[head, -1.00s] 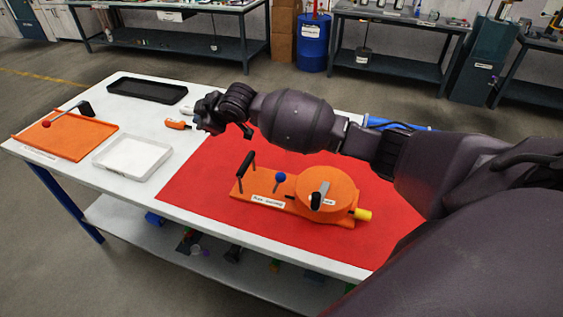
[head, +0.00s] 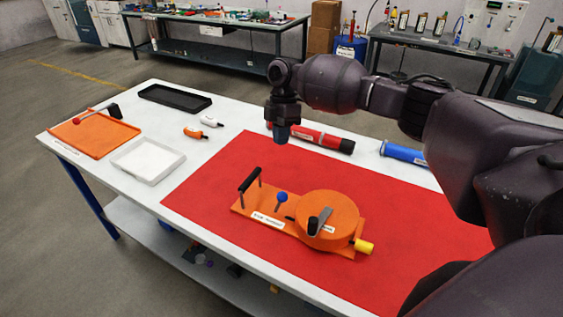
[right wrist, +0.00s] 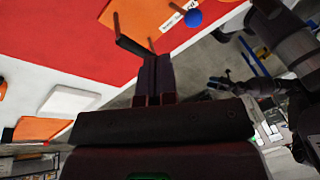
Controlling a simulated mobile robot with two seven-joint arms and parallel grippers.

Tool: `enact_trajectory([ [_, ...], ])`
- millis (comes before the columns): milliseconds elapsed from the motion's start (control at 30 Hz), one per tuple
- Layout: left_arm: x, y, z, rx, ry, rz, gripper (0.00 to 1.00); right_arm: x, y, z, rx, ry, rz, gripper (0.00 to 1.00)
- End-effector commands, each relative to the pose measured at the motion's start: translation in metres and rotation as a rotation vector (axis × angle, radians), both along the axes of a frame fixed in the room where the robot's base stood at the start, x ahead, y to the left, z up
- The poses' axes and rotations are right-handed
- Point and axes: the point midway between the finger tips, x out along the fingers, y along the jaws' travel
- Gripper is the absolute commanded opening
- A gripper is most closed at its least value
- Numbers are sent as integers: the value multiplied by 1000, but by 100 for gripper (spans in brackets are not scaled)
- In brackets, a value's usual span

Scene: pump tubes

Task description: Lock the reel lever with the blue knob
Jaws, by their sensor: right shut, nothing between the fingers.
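The orange reel device (head: 328,220) lies on the red mat (head: 410,236). A blue knob (head: 281,197) stands on a thin stem beside the round drum, between it and a black handle (head: 249,180). A dark grey lever (head: 319,222) lies across the drum top. A yellow end (head: 364,246) sticks out at the right. My right gripper (head: 281,136) points down above the mat's far part, shut, empty and apart from the reel. In the right wrist view, its closed fingers (right wrist: 155,75) show near the handle, and the blue knob (right wrist: 193,18) is at the top.
A red tube (head: 322,140) and a blue tube (head: 404,153) lie behind the mat. An orange tray (head: 95,135), a white tray (head: 148,160), a black tray (head: 174,97) and two small hand tools (head: 196,132) are to the left. The mat's front is clear.

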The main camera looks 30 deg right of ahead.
Motion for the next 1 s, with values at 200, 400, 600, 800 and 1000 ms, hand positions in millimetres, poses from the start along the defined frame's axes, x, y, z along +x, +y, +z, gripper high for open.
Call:
enact_trajectory([
  [200, 1, -2, 2, -3, -4, -2, 53, -8, 6, -29, -2, 2, -2, 0],
  [400, 1, -3, 3, -5, -3, 1, 53, -16, 13, -64, -2, 2, -2, 0],
  [600, -3, -3, 3, -8, 3, 4, 53, -25, 20, -92, -3, -1, -3, 0],
  [800, -3, -2, 13, -8, 1, 6, 53, -47, 29, -95, -3, -3, -2, 0],
  [1000, -2, -3, 18, -8, -5, 6, 53, -57, 34, -99, -3, -1, -4, 0],
])
